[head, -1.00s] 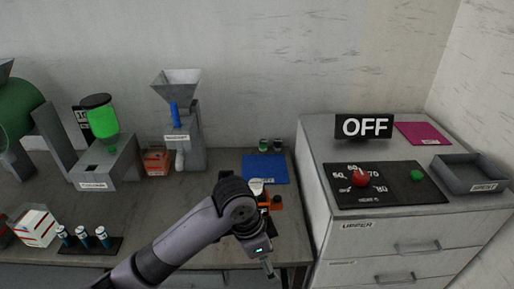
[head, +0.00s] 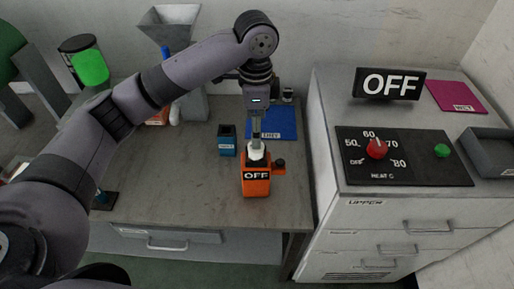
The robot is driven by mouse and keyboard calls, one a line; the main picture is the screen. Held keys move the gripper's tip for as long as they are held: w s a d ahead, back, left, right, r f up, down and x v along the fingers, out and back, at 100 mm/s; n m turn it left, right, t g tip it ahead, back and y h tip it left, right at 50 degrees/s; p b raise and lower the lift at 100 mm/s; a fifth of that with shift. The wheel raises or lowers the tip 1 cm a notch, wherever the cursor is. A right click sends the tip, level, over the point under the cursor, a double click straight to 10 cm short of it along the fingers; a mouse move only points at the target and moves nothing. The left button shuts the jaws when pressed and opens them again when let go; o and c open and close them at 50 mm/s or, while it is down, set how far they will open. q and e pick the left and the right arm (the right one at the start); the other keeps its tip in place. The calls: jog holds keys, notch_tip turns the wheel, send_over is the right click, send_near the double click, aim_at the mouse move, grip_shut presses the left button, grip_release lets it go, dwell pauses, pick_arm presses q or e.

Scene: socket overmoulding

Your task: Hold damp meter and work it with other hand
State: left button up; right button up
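The damp meter (head: 256,184) appears to be the orange box with a black "OFF" display, standing upright near the front of the bench. It has a white top (head: 257,154) and a small dark knob (head: 280,163) on an orange arm at its right side. My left gripper (head: 257,143) points straight down over it, with its fingertips at the white top. The fingers are seen edge-on, so I cannot tell whether they close on the top. My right gripper is not in view.
A small blue box (head: 227,141) stands left of the meter, and a blue mat (head: 283,123) lies behind. At right, a cabinet holds a heat panel (head: 405,170) with a red dial, an "OFF" sign (head: 390,84), a magenta mat (head: 455,97) and a grey tray (head: 492,150).

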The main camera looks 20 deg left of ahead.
aim_at(257, 152)
pick_arm(q)
jog(key=f, duration=0.4)
jog(key=shift+w+p, duration=0.3)
notch_tip(257, 152, down, 6)
jog(key=shift+f+p, duration=0.25)
jog(key=shift+p, duration=0.25)
notch_tip(257, 152, down, 3)
jog(key=shift+w, duration=0.1)
jog(key=shift+f, duration=0.25)
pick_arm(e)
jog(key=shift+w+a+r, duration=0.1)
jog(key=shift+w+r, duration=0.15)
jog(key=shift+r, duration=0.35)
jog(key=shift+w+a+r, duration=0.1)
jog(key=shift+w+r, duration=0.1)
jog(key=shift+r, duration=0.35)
pick_arm(q)
jog(key=shift+c, duration=0.3)
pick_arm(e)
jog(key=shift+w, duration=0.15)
